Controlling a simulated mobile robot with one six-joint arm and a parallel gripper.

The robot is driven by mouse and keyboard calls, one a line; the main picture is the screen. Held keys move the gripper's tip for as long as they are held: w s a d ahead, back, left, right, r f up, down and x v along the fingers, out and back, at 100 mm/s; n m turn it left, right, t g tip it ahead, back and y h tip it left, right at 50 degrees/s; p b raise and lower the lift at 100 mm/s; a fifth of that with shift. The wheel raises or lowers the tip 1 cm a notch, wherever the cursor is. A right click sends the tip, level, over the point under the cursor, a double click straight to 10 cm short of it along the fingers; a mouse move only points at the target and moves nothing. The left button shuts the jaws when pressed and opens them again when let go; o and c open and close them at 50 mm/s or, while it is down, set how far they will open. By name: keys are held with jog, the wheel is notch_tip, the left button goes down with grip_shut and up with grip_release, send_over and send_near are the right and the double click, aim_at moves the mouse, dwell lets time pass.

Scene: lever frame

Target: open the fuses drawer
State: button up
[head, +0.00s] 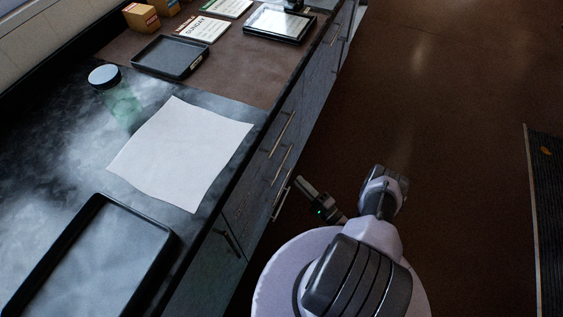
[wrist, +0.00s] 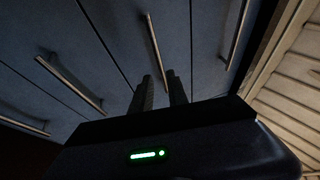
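The counter's front face has dark drawers with bar handles. No drawer label can be read, so I cannot tell which is the fuses drawer. In the head view, one handle (head: 282,204) is beside my gripper (head: 301,182), with others above it. The drawers in view look shut.
Other handles (wrist: 70,83) and (wrist: 238,35) flank it in the wrist view. On the counter are a black tray (head: 165,247), white paper (head: 180,153), a glass jar (head: 122,105) and a smaller tray (head: 170,57).

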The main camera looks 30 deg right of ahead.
aim_at(282, 164)
jog(key=b+x, duration=0.2)
jog(key=x, duration=0.8)
jog(key=shift+w+b, duration=0.2)
jog(key=shift+b, duration=0.15)
jog(key=shift+c, duration=0.4)
grip_shut()
jog(key=shift+s, duration=0.1)
